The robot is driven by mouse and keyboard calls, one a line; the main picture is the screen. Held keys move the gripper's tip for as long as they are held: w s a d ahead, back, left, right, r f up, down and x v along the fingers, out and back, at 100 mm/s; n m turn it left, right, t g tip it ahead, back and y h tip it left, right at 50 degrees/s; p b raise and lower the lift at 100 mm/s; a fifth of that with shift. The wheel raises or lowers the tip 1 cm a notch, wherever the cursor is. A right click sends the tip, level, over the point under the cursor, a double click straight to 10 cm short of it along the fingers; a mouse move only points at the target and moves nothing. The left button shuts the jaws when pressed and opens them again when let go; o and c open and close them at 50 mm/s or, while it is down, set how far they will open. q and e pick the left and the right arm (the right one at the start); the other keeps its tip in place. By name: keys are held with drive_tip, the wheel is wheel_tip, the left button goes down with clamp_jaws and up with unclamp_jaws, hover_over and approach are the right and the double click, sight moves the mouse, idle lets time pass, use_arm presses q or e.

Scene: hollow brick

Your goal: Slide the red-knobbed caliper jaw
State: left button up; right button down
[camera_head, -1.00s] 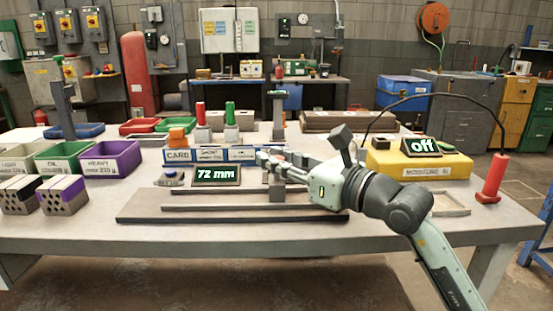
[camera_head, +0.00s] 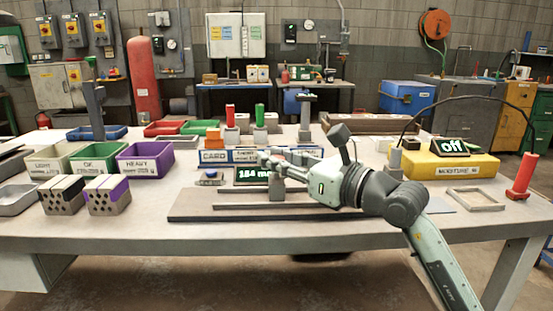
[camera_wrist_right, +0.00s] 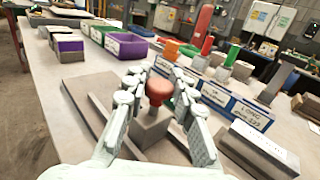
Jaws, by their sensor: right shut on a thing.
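The caliper jaw is a grey block (camera_head: 278,188) on the rail of a dark base board (camera_head: 200,213) at the front of the bench. Its red knob (camera_wrist_right: 159,90) shows in the right wrist view, on top of the block. My right gripper (camera_head: 268,163) is shut on the red knob, with a finger on each side; the fingers hide the knob in the head view. The dark display (camera_head: 250,175) behind the rail is partly covered and reads about 154 or 184 mm. My left gripper is not in view.
White, green and purple bins (camera_head: 145,160) and two hollow bricks (camera_head: 108,195) stand left. Card bins (camera_head: 245,155) with red and green knobbed posts are behind. A yellow unit (camera_head: 450,165) marked "off" and a red handle (camera_head: 523,176) on a cable are right.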

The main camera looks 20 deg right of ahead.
drive_tip(key=shift+a, duration=0.35)
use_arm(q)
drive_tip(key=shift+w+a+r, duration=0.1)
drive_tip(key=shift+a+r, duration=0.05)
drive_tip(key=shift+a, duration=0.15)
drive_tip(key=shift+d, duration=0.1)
use_arm(e)
drive_tip(key=shift+d, duration=0.1)
drive_tip(key=c, duration=1.3)
unclamp_jaws()
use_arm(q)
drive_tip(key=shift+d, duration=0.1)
use_arm(e)
drive_tip(key=v, duration=1.2)
drive_tip(key=shift+r, duration=0.1)
